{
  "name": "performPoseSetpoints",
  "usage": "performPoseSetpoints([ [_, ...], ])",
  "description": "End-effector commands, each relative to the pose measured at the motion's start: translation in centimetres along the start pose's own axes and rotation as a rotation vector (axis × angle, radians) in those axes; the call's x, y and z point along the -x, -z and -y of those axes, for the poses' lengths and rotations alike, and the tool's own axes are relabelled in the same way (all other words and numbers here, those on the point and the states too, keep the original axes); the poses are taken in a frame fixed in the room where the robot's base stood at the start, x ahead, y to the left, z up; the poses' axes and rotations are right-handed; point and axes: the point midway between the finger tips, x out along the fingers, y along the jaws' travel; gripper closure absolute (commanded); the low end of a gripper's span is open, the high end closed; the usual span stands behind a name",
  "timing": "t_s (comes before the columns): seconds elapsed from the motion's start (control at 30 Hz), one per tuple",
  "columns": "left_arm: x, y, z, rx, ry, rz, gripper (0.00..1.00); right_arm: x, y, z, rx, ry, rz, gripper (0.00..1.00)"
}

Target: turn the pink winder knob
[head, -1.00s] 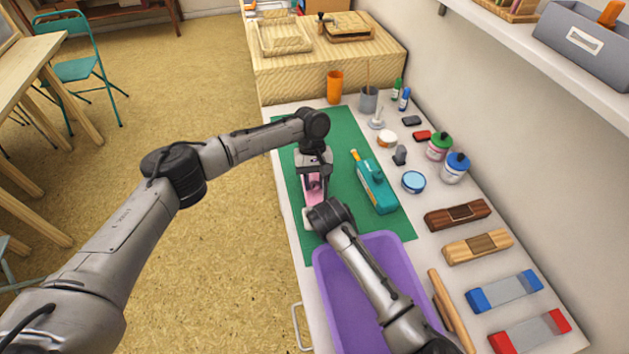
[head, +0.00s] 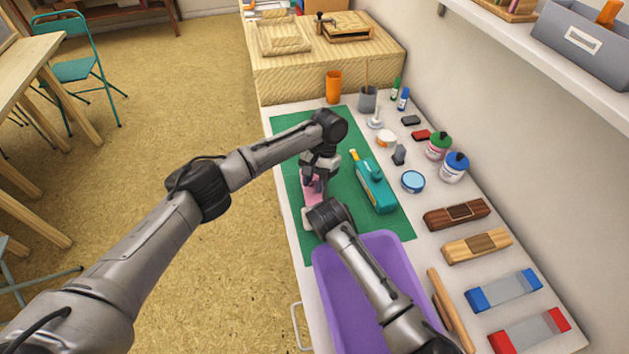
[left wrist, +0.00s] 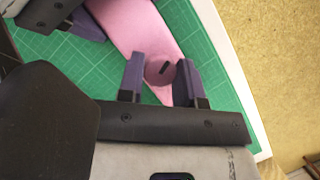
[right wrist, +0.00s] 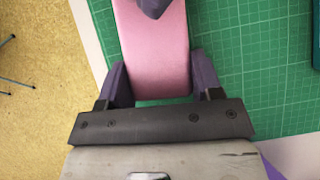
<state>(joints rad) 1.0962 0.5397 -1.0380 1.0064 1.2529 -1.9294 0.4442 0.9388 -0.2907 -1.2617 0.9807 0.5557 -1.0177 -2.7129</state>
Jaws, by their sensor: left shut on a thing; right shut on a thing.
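The pink winder knob (left wrist: 159,71), round with a dark slot mark, sits on a pink body (left wrist: 143,28) in the left wrist view. My left gripper (left wrist: 160,62) has a purple finger on each side of the knob and is shut on it. My right gripper (right wrist: 158,82) is shut on the pink body, one finger along each side; the body also shows in the right wrist view (right wrist: 153,50). In the head view the pink body (head: 312,190) is partly hidden by my left gripper (head: 314,183) and right wrist, and the knob is hidden.
The pink body is over a green cutting mat (head: 292,170). Jars (head: 438,146), stamps and inkpads line the table's right side.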

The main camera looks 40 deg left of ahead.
Motion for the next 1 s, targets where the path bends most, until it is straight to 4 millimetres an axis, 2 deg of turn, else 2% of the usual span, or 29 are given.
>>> performPoseSetpoints([
  [0.3, 0.01, 0.00, 0.04, -0.085, 0.037, 0.000, 0.91, -0.03, 0.06, 0.04, 0.000, 0.001, -0.002, 0.61],
  [0.8, 0.03, 0.01, 0.06, -0.098, 0.042, 0.000, 0.91, -0.03, 0.07, 0.05, 0.000, 0.001, -0.002, 0.61],
  [0.83, 0.03, 0.01, 0.07, -0.097, 0.042, 0.000, 0.66, -0.03, 0.07, 0.05, 0.000, 0.001, -0.002, 0.61],
  [1.0, 0.03, 0.01, 0.04, -0.098, 0.042, 0.000, 0.49, -0.04, 0.07, 0.05, -0.001, 0.001, -0.002, 0.61],
])
